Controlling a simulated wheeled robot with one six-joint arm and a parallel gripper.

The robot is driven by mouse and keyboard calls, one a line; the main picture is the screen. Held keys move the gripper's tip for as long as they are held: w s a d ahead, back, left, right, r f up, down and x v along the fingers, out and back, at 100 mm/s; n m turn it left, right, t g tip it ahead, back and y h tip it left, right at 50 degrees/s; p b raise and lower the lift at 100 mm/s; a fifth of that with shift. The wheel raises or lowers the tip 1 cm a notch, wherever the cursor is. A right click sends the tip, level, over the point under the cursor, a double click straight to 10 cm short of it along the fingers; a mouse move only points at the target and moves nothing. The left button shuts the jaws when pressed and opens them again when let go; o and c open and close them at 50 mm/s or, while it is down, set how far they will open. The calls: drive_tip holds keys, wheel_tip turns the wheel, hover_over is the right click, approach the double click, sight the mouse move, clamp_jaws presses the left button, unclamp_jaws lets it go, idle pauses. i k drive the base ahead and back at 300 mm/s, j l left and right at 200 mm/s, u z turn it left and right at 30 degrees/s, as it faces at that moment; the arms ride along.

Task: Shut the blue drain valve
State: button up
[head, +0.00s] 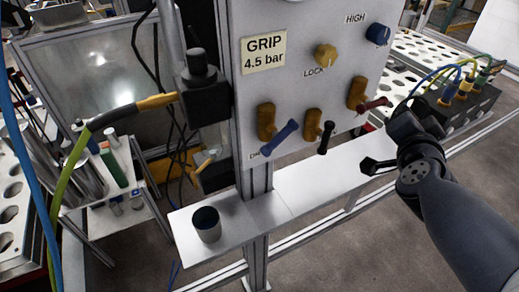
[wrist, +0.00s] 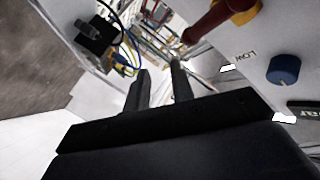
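The blue drain valve has a blue lever (head: 279,138) on a brass body (head: 266,121), low on the left of the grey panel. The lever lies slantwise, one end up to the right and the other down to the left. A label beneath starts with "D"; the rest is hidden behind the lever. My gripper (head: 376,166) is right of and lower than this valve, apart from it, over the white shelf. In the wrist view my gripper (wrist: 159,82) shows two dark fingers with an empty gap between them. The blue lever does not show there.
A black lever (head: 326,138) and a red lever (head: 375,104) stand right of the blue one; the red one is near my arm. A yellow knob (head: 326,55) and blue knob (head: 378,34) sit above. A cup (head: 206,224) stands on the shelf (head: 290,204).

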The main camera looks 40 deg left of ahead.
sight(292, 125)
drive_tip(key=k+j, duration=0.3)
drive_tip(key=k, duration=0.15)
drive_tip(key=k+j, duration=0.25)
drive_tip(key=k, duration=0.2)
drive_tip(key=i+j, duration=0.1)
drive_tip(key=i, duration=0.3)
drive_tip(key=u, duration=0.05)
